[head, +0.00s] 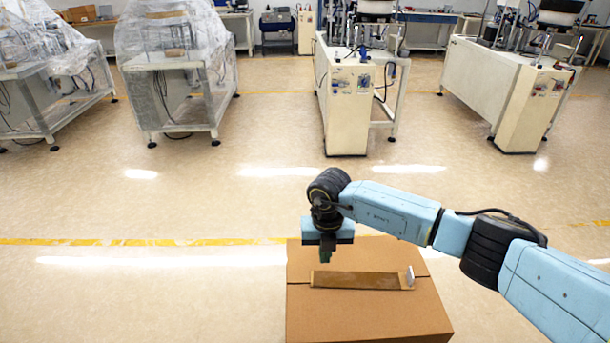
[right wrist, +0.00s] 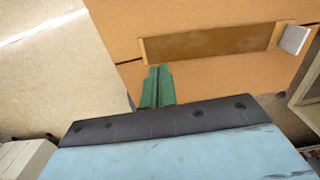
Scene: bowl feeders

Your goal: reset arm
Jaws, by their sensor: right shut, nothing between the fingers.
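My right arm (head: 390,210) comes in from the right in the head view. My right gripper (head: 326,258) points down above the left part of a cardboard box (head: 370,315). Its green fingers also show in the right wrist view (right wrist: 157,88), shut together with nothing between them. My left gripper is not in view.
A flat brown strip (head: 355,280) lies on the box top, with a small pale block (head: 409,276) at its right end. White machine benches (head: 345,100) and plastic-covered benches (head: 175,90) stand at the back. The floor (head: 140,200) left of the box is clear.

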